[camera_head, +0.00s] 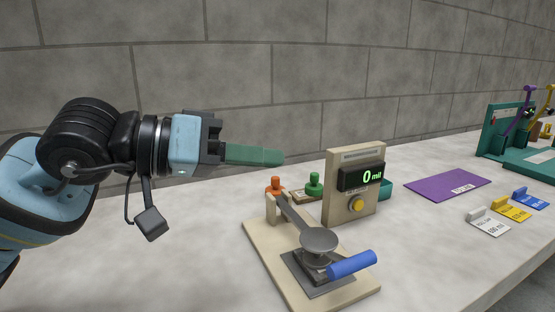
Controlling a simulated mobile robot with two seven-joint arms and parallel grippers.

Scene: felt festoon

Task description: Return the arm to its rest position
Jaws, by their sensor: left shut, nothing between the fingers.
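My left arm comes in from the left with its black and light blue wrist held level above the table. My left gripper (254,154) points right, its green fingers together and nothing between them. It is in the air, to the left of the beige gauge (354,184) and above the back of the press board. My right gripper is not in view.
A press with a blue handle (352,264) stands on a beige board (266,246). Orange (275,184) and green (314,184) knobbed pieces are behind it. A purple sheet (447,185), small labelled cards (489,221) and a teal rack (497,130) are to the right.

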